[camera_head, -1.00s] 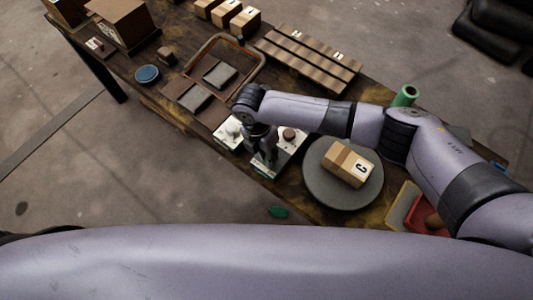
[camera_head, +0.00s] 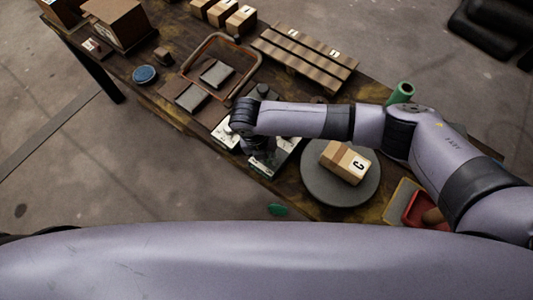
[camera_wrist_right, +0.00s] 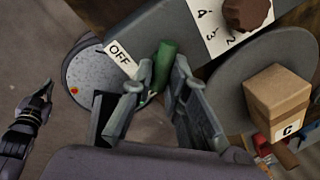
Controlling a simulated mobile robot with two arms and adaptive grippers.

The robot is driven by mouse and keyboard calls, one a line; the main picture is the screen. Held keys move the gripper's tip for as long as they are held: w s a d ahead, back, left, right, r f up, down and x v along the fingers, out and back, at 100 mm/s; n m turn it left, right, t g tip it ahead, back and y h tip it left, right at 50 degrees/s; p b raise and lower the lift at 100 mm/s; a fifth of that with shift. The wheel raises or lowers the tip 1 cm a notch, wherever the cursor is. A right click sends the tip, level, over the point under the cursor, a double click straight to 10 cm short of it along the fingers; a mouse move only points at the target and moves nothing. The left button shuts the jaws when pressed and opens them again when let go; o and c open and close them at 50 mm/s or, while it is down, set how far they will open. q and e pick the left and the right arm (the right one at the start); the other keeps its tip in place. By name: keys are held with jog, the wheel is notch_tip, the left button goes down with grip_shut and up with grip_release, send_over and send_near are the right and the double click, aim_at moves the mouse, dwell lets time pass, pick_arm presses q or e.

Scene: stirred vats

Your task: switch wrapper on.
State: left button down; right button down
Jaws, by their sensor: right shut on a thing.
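The wrapper has a grey turntable (camera_head: 312,190) carrying a carton marked C (camera_head: 345,161), beside a pale control panel (camera_head: 290,146). In the right wrist view, a dark knob (camera_wrist_right: 248,13) sits by the numbers 2, 3 and 4. A white OFF label (camera_wrist_right: 121,57) lies just left of a green switch handle (camera_wrist_right: 165,58). My right gripper (camera_wrist_right: 158,84) is closed around the green handle, with a finger on either side. In the head view my right gripper (camera_head: 260,165) is low at the table's front edge, partly hidden by its wrist. My left gripper (camera_wrist_right: 38,105) shows at the left of the wrist view.
A red tray (camera_head: 418,208) stands right of the turntable. A wire-rimmed basket (camera_head: 258,62), a slatted pallet (camera_head: 305,60) and several cartons (camera_head: 240,20) stand farther back. A green roll (camera_head: 402,92) stands behind my right arm. A blue disc (camera_head: 145,75) lies left.

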aim_at(259, 163)
jog(key=shift+w+d, duration=0.1)
dwell(0.4)
jog(key=c, duration=1.6)
grip_release()
jog(key=r, duration=0.4)
jog(key=a+r, duration=0.1)
jog(key=r, duration=0.3)
jog(key=a+r, duration=0.1)
jog(key=r, duration=0.2)
jog(key=shift+s+a+r, duration=0.2)
jog(key=shift+s+r, duration=0.05)
jog(key=shift+r, duration=0.15)
